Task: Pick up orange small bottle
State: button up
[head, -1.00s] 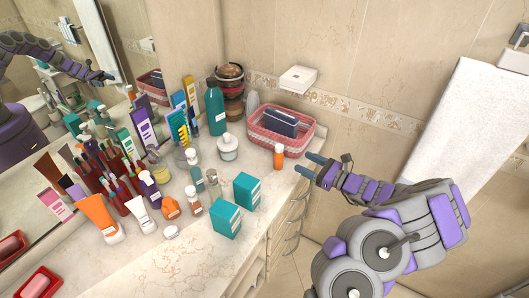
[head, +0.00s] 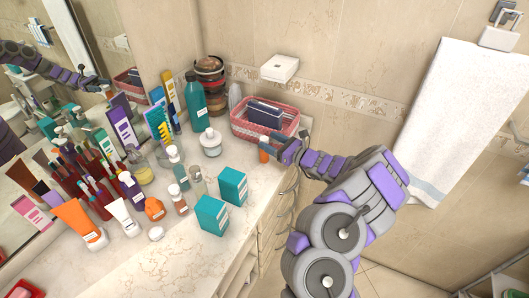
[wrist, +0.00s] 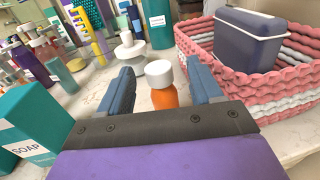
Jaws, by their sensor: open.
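The small orange bottle (wrist: 163,95) with a white cap stands upright on the counter. In the wrist view it shows between the two open fingers of my gripper (wrist: 162,88), closer to the right finger, with its lower part hidden by the gripper body. In the head view the bottle (head: 264,152) stands just in front of the pink basket, and my gripper (head: 276,150) reaches it from the right. My gripper is open. Whether a finger touches the bottle cannot be told.
The pink woven basket (head: 238,128) with a dark blue box is close to the right finger. Teal soap boxes (head: 233,185) stand to the left, with a white pump bottle (head: 211,147) behind. Several bottles and tubes crowd the counter's left. The counter's front (head: 150,265) is clear.

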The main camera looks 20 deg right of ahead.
aim_at(262, 138)
jog(key=x, duration=0.1)
jog(key=b+x, duration=0.1)
jog(key=x, duration=0.2)
jog(key=shift+w+a+f, duration=0.15)
jog(key=shift+a+f, duration=0.05)
jog(key=shift+f, duration=0.1)
jog(key=shift+w+a+r, duration=0.15)
jog(key=shift+w+a, duration=0.2)
jog(key=shift+w, duration=0.1)
jog(key=shift+d, duration=0.3)
jog(key=c, duration=0.4)
jog(key=shift+a, duration=0.1)
grip_shut()
